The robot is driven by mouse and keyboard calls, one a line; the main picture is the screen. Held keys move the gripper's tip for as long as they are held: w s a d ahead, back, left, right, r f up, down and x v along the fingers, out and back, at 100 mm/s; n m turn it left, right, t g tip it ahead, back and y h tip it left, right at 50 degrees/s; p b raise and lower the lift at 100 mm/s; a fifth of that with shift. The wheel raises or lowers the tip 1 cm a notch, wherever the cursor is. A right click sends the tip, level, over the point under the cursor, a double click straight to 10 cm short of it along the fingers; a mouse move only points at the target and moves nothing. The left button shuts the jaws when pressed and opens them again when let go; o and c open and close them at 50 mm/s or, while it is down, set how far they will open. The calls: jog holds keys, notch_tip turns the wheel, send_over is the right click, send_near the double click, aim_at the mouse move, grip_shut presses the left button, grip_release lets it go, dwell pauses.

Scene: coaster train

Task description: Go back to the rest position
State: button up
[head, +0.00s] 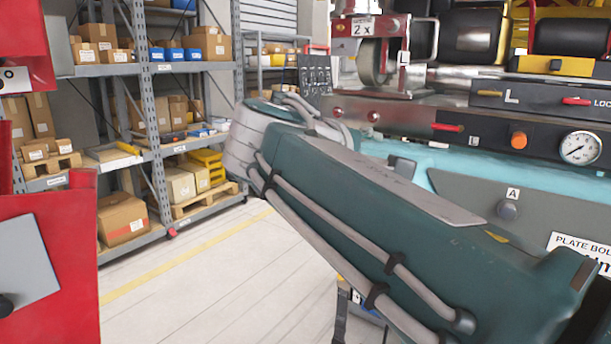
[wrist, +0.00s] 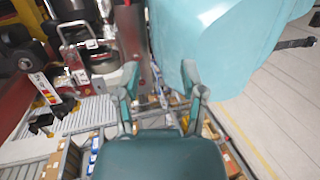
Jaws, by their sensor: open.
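My gripper (wrist: 160,72) shows in the wrist view with its two teal fingers spread well apart. No object is between the fingers. A smooth turquoise body of the machine (wrist: 215,40) lies beyond the right finger, and metal machine parts lie beyond the left one; I cannot tell the exact gaps. In the head view my green arm, with grey cables, crosses the middle and right of the picture in front of the machine. My gripper is not visible there.
The coaster train machine stands at right with a pressure gauge (head: 580,148), an orange button (head: 519,140) and a grey panel marked A (head: 455,190). Shelving (head: 150,140) with boxes stands at the back left. A red cabinet (head: 75,240) is at near left. Pale floor (head: 190,290) between is clear.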

jog(key=s+d+f+g+y, duration=0.1)
jog(key=s+d+f, duration=0.1)
jog(key=d+f, duration=0.3)
jog(key=s+d+f+m+g+y, duration=0.1)
jog(key=s+f+m+y, duration=0.3)
jog(key=s+f, duration=0.4)
jog(key=s+d+f+m+g+y, duration=0.2)
jog(key=s+f+m+y, duration=0.3)
jog(key=s+f, duration=0.4)
notch_tip(320, 180, down, 8)
jog(key=shift+r+m+g, duration=0.15)
jog(key=shift+m+g, duration=0.25)
jog(key=shift+g, duration=0.3)
jog(key=shift+s+d, duration=0.1)
jog(key=shift+d, duration=0.05)
